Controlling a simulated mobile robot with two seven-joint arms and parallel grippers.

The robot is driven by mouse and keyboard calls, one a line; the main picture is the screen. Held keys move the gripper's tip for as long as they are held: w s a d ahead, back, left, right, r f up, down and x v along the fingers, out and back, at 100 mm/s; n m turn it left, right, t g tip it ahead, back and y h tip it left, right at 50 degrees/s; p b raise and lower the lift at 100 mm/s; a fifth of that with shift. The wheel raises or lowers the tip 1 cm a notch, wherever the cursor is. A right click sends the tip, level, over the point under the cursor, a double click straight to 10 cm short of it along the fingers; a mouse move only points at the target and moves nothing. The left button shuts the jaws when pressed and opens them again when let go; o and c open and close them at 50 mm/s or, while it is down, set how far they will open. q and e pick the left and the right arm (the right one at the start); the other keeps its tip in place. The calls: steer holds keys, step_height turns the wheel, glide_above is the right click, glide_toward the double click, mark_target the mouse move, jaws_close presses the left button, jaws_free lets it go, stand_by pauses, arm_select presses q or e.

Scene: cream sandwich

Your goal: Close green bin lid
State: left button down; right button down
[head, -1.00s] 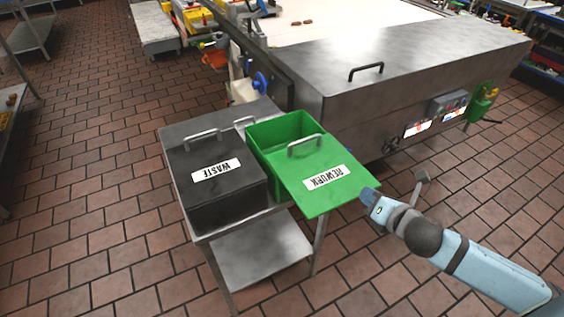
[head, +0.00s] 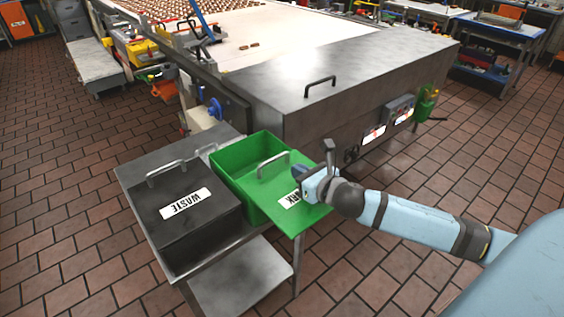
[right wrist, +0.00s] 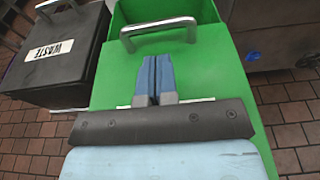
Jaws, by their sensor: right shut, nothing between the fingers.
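The green bin (head: 228,176) stands on a metal stand, partly open at its back left. Its green lid (head: 262,190) lies shifted toward the front right, sticking out past the bin's edge. The lid has a metal handle (head: 273,163) and a white label partly hidden by my gripper. My right gripper (head: 299,179) is shut and empty over the lid's label. In the right wrist view its shut fingers (right wrist: 156,76) point at the lid handle (right wrist: 158,28), short of it. I cannot tell whether the fingers touch the lid. My left gripper is out of view.
A black waste bin (head: 180,208) with its lid on stands left of the green bin on the metal stand (head: 135,172). A large metal machine housing (head: 340,80) stands behind. Tiled floor (head: 400,290) is open in front and to the right.

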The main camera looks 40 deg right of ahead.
mark_target(277, 158)
steer(key=x, duration=0.7)
steer(key=shift+s, duration=0.1)
steer(key=shift+w+r+p, duration=0.1)
steer(key=shift+w+p, duration=0.25)
steer(key=shift+w, duration=0.05)
steer(key=r+p+x, duration=0.2)
steer(key=r+x, duration=0.1)
steer(key=x, duration=1.2)
steer(key=shift+w+p, duration=0.3)
steer(key=shift+w, duration=0.2)
steer(key=shift+d+r, duration=0.15)
